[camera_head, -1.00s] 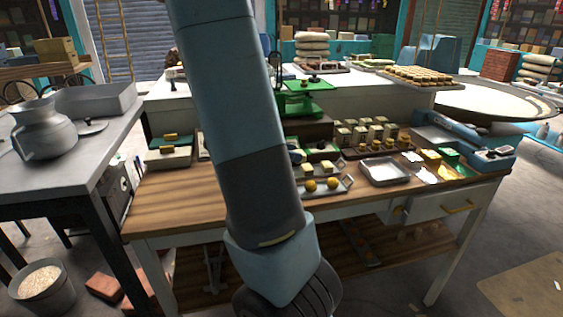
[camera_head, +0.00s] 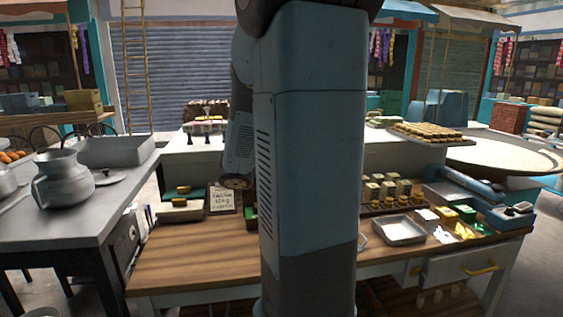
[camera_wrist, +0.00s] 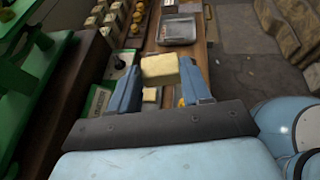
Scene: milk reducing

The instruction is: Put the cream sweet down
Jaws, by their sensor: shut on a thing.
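The cream sweet (camera_wrist: 160,69) is a pale, block-shaped piece. It sits between the two blue fingers of my gripper (camera_wrist: 158,75) in the wrist view, and the gripper is shut on it. The sweet appears to be above the wooden counter (camera_wrist: 146,124); I cannot tell its exact height. Beneath and behind it, another pale piece (camera_wrist: 150,95) and a bit of yellow (camera_wrist: 180,101) show between the fingers. In the head view my arm hides the gripper and the held sweet.
An empty metal tray (camera_head: 400,231) stands on the right of the counter, also in the wrist view (camera_wrist: 178,30). A green frame (camera_wrist: 30,75) rises close on the wrist view's left. The counter's left front (camera_head: 200,265) is bare.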

